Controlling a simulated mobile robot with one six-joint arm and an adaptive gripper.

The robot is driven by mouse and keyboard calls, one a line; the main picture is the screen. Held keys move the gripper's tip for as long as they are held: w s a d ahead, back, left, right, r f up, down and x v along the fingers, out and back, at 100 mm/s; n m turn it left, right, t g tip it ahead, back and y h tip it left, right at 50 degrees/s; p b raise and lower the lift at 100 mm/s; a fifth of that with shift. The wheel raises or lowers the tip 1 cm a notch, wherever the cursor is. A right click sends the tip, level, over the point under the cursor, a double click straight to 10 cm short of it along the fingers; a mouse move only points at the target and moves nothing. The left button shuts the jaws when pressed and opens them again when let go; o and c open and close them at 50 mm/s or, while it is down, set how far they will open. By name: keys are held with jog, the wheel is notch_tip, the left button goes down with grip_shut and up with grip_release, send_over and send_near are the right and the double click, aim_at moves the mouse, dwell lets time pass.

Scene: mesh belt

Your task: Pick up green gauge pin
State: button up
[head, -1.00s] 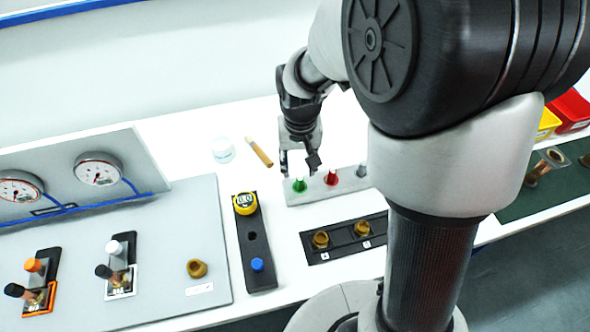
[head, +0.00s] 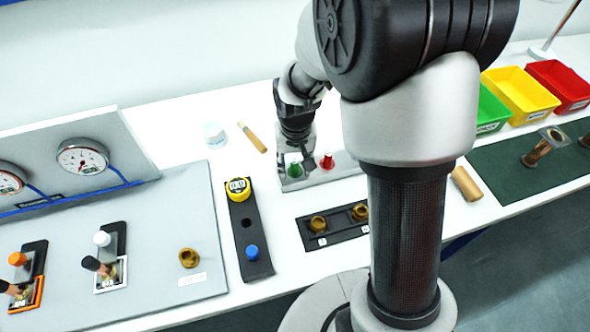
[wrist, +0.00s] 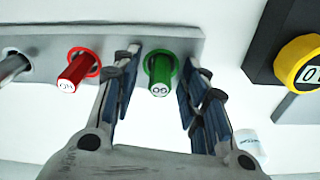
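The green gauge pin (wrist: 160,70) stands in a green-ringed hole of a grey rack (wrist: 120,42). The head view also shows the green pin (head: 293,170), partly covered by my gripper (head: 296,160). In the wrist view my gripper (wrist: 161,82) is open, with one finger on each side of the green pin. Gaps show between the fingers and the pin, so they appear not to press on it. A red pin (wrist: 76,72) stands in the same rack, left of my left finger in the wrist view. A grey pin (wrist: 14,66) is farther left.
A black holder with a yellow gauge (head: 238,187) and blue knob (head: 252,252) stands left of the rack. A black block with brass fittings (head: 318,223) lies in front. A brown cylinder (head: 252,137) and white jar (head: 213,132) lie behind. Coloured bins (head: 520,96) stand at right.

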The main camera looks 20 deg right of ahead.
grip_shut()
dwell(0.5)
